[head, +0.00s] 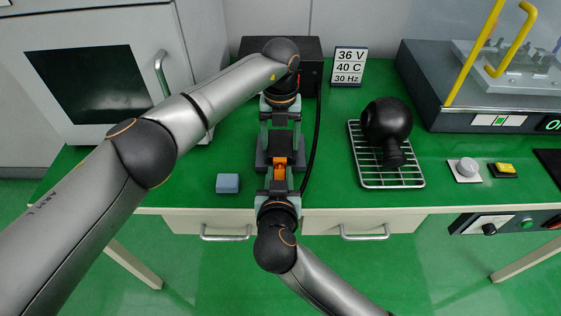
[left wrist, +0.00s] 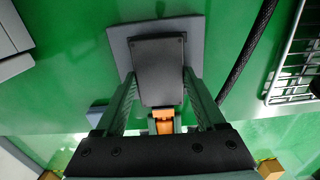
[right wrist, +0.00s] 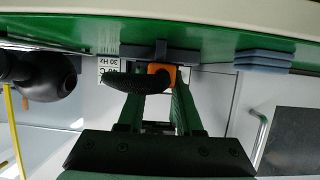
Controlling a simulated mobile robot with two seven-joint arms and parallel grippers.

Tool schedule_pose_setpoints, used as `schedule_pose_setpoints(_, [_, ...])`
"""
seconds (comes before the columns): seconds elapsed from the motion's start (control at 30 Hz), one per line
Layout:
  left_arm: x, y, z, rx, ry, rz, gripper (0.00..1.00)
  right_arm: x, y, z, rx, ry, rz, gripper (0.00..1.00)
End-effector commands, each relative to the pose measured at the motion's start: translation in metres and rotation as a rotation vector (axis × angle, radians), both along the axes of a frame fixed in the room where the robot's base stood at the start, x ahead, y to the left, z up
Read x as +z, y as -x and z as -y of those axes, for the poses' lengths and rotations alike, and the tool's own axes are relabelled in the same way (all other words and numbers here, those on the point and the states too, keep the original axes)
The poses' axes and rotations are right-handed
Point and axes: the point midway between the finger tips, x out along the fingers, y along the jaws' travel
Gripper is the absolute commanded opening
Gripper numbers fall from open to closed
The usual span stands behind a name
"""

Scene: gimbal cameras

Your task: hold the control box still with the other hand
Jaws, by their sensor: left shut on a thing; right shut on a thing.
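The control box (head: 280,145) is a dark block on a wider grey base plate (head: 261,162) on the green bench; it also shows in the left wrist view (left wrist: 158,72). My left gripper (head: 281,139) comes from behind, its fingers shut on both sides of the box. An orange plug-like piece (head: 280,164) is at the box's near side. My right gripper (head: 279,180) is shut on it from the front. The right wrist view shows the orange piece (right wrist: 156,70) between the fingertips, with a black curved part (right wrist: 136,82) before it. Whether the piece is seated in the box is hidden.
A black cable (head: 318,125) runs from the black unit (head: 311,72) at the back down beside my grippers. A blue block (head: 228,183) lies left. A wire rack (head: 413,182) with a black round flask-like object (head: 386,122) stands right. Free bench lies between cable and rack.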

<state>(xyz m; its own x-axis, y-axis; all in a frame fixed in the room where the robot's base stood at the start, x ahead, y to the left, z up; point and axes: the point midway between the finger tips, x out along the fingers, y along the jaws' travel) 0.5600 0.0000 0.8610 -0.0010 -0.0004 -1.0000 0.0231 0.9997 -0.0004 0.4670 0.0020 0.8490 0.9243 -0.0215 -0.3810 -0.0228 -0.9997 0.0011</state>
Motion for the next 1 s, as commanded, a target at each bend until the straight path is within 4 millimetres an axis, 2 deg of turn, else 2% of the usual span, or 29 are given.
schedule_pose_setpoints(0.1, [0.0,-0.001,-0.001,0.001,-0.001,0.002,0.18,0.0,0.0,0.0,0.001,-0.001,0.0,0.0])
schedule_pose_setpoints(0.13, [0.0,-0.001,-0.001,0.001,-0.001,0.002,0.74,0.0,0.0,0.0,0.001,-0.001,0.0,0.0])
schedule_pose_setpoints(0.37, [0.0,-0.001,-0.001,0.001,-0.001,0.002,1.0,0.0,0.0,0.0,0.001,-0.001,0.0,0.0])
schedule_pose_setpoints(0.6, [0.001,-0.001,0.0,0.001,0.0,0.002,1.0,0.0,0.0,0.0,0.001,-0.001,0.0,0.0])
schedule_pose_setpoints(0.73, [0.01,-0.001,0.0,0.001,0.001,0.004,1.0,0.0,0.0,0.0,0.001,-0.001,0.0,0.0])
schedule_pose_setpoints(0.87, [0.032,-0.002,-0.001,0.0,0.0,0.007,1.0,0.0,0.0,0.0,0.001,-0.001,0.0,0.0])
schedule_pose_setpoints(1.0, [0.064,-0.002,-0.001,0.001,-0.001,0.006,1.0,0.0,0.0,0.0,0.001,-0.001,0.0,0.0])
